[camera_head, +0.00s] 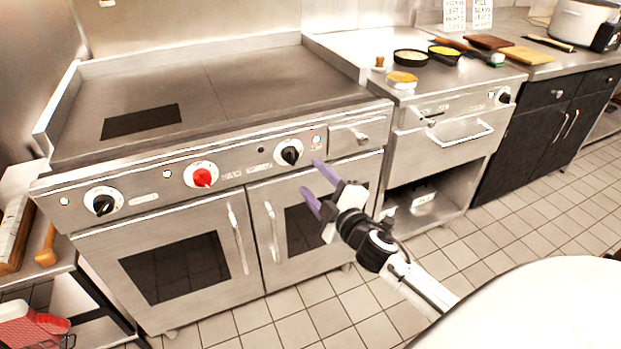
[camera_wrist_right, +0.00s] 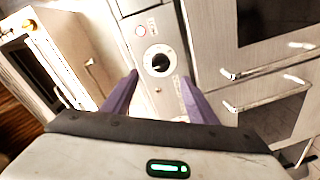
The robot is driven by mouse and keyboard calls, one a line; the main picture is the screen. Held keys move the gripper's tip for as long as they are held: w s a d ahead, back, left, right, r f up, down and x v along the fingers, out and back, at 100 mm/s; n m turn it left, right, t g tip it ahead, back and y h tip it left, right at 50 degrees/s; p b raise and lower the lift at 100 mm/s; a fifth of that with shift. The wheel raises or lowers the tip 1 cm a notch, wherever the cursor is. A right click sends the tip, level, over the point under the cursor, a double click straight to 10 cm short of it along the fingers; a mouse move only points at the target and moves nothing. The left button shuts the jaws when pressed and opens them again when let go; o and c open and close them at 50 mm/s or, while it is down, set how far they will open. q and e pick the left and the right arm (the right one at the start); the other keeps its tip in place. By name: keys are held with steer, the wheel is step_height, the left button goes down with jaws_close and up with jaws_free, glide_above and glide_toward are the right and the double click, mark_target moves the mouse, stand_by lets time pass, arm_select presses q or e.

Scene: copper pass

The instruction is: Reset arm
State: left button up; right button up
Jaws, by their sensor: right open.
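My right gripper (camera_head: 318,189) has purple fingers and is open and empty. In the head view it hangs in front of the griddle stove (camera_head: 215,90), near the right end of its front panel. In the right wrist view the two purple fingers (camera_wrist_right: 158,98) stand apart. A black knob (camera_wrist_right: 158,62) shows between and beyond them. The same black knob (camera_head: 290,153) is just above and left of the fingers in the head view; I see no contact. My left gripper is not in view.
A red knob (camera_head: 201,175) and another black knob (camera_head: 103,202) sit on the panel. Oven handles (camera_head: 237,240) stick out below. To the right, a steel counter holds two pans (camera_head: 411,57) and boards (camera_head: 525,55). A side shelf with a red basket (camera_head: 32,328) stands left. The tiled floor in front is clear.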

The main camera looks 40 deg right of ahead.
steer(key=s+a+f+m+g+y, duration=0.5)
steer(key=s+a+f+m+g, duration=0.3)
steer(key=s+a+f, duration=1.3)
steer(key=s+a, duration=0.2)
steer(key=s, duration=0.2)
steer(key=shift+s+f+y, duration=0.25)
steer(key=shift+f+y, duration=0.15)
